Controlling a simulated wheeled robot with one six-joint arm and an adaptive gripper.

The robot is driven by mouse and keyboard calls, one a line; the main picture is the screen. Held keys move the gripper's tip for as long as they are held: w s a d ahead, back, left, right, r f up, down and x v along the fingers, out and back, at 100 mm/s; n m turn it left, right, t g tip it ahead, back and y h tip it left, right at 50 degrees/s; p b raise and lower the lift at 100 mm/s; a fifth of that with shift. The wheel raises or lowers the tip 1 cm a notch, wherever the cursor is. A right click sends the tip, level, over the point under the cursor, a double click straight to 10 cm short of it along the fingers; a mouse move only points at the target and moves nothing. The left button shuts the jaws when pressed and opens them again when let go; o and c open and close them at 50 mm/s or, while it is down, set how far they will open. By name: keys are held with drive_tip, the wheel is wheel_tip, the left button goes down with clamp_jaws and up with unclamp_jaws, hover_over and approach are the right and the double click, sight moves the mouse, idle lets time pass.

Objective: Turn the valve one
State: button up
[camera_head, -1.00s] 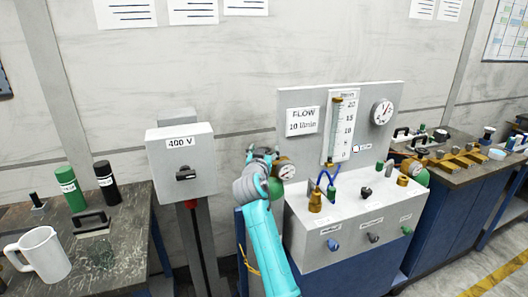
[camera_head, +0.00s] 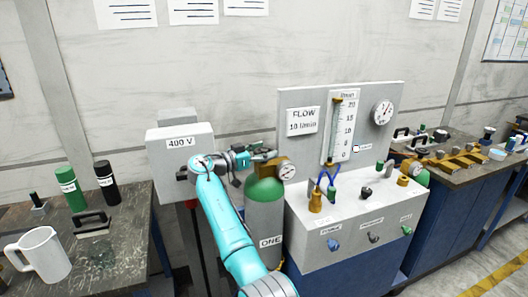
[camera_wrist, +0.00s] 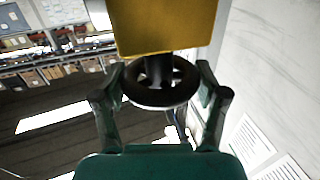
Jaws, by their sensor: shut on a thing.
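A green-topped grey gas cylinder labelled ONE (camera_head: 264,215) stands left of the flow panel. Its valve has a yellow brass body (camera_wrist: 165,25) and a dark round handwheel (camera_wrist: 160,96), seen close in the wrist view. My gripper (camera_wrist: 160,85) is shut on the handwheel, with one finger on each side of its rim. In the head view my gripper (camera_head: 262,156) reaches the cylinder top from the left, and the handwheel is hard to make out there. A round gauge (camera_head: 287,169) sits on the right of the valve.
A grey 400 V box (camera_head: 181,142) stands close behind my arm on the left. The flow panel (camera_head: 290,92) and its bench with knobs (camera_head: 345,235) stand close on the right. A bench with a white jug (camera_head: 40,254) is at far left.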

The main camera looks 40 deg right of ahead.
drive_tip(key=shift+m+g, duration=1)
drive_tip(key=shift+g, duration=0.6)
drive_tip(key=shift+f+m+g+y, duration=0.2)
drive_tip(key=shift+m+g+y, duration=0.25)
drive_tip(key=shift+g, duration=0.25)
drive_tip(key=o, duration=1.2)
drive_tip(key=shift+c, duration=0.2)
drive_tip(key=shift+r, duration=0.1)
drive_tip(key=shift+w+a, duration=0.15)
drive_tip(key=shift+a, duration=0.3)
drive_tip(key=v, duration=0.6)
drive_tip(key=shift+a, duration=0.25)
